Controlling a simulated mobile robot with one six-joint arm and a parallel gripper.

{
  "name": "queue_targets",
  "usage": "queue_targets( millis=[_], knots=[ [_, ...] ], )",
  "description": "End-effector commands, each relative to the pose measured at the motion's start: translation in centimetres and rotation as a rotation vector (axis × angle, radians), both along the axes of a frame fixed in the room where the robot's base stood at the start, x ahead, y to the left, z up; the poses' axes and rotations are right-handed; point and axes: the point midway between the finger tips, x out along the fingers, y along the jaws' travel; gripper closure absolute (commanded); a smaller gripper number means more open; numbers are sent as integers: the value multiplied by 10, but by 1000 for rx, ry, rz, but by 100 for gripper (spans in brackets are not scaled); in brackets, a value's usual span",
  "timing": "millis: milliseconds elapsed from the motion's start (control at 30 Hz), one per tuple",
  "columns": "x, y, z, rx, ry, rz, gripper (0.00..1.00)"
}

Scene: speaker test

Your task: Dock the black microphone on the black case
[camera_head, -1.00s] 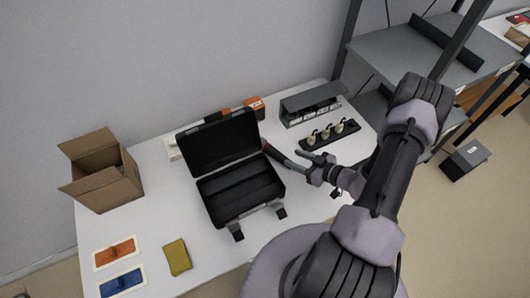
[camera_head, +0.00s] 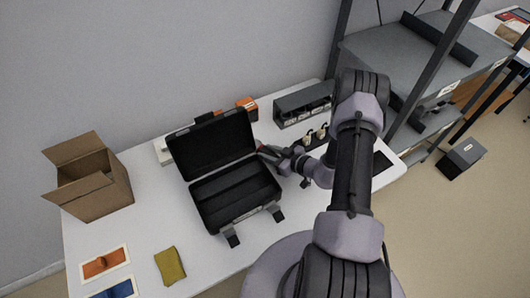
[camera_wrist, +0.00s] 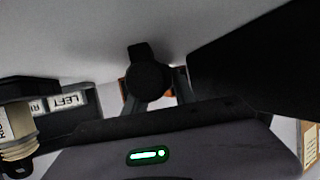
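The black case (camera_head: 232,191) lies open on the white table, its lid (camera_head: 212,143) leaning back toward the wall and its base facing up with long dark compartments. My gripper (camera_head: 274,156) is at the right side of the case, near the hinge, with the arm reaching in from the right. In the wrist view a round black end with a short stem, seemingly the black microphone (camera_wrist: 148,79), sits between the fingers of my gripper (camera_wrist: 152,102). The fingers seem closed around it. Its far part is hidden. A large black surface, seemingly the lid, fills the upper right there.
An open cardboard box (camera_head: 97,194) stands at the left. A grey rack (camera_head: 303,101) and a dark holder with pale pieces (camera_head: 313,138) are right of the case, partly behind my arm. An orange box (camera_head: 248,107) is behind. A yellow cloth (camera_head: 170,266) lies in front.

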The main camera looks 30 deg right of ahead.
Motion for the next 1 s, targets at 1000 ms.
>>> queue_targets(
  millis=[1000],
  knots=[
    [-124, -58, 7, 0, -1, -8, 100]
  ],
)
